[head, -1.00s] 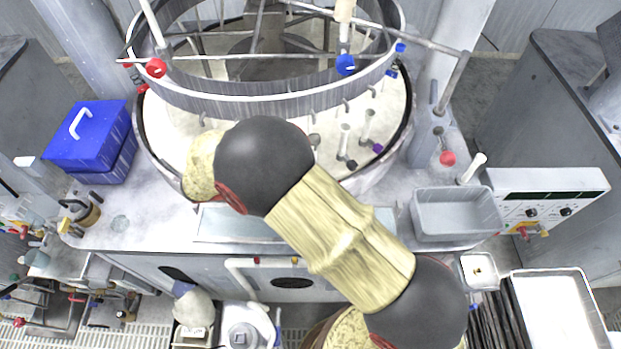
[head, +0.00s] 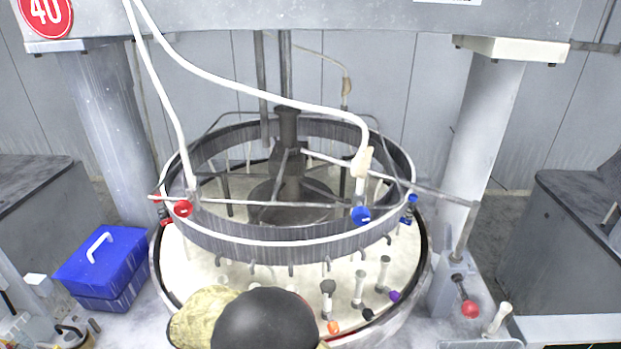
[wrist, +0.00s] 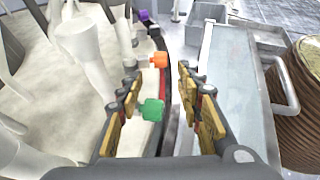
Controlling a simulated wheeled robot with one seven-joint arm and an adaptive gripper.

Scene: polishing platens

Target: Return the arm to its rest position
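My gripper (wrist: 162,100) shows in the wrist view with its two fingers spread apart and nothing between them. Its fingers hang over the rim of the round polishing machine. In the head view my gripper is out of sight; only the dark and pale yellow joint of my arm shows at the bottom, in front of the machine's pale platen (head: 205,270). An orange-tipped peg (wrist: 160,61) and a green knob (wrist: 152,109) lie beyond or near the left finger; I cannot tell whether the finger touches the green knob.
A blue box (head: 103,268) stands left of the machine. A red knob (head: 469,308) is at the right post (head: 487,140). In the wrist view a grey tray (wrist: 265,38) and a metal panel (wrist: 230,75) lie right of the rim. White hoses (head: 250,85) hang above the ring.

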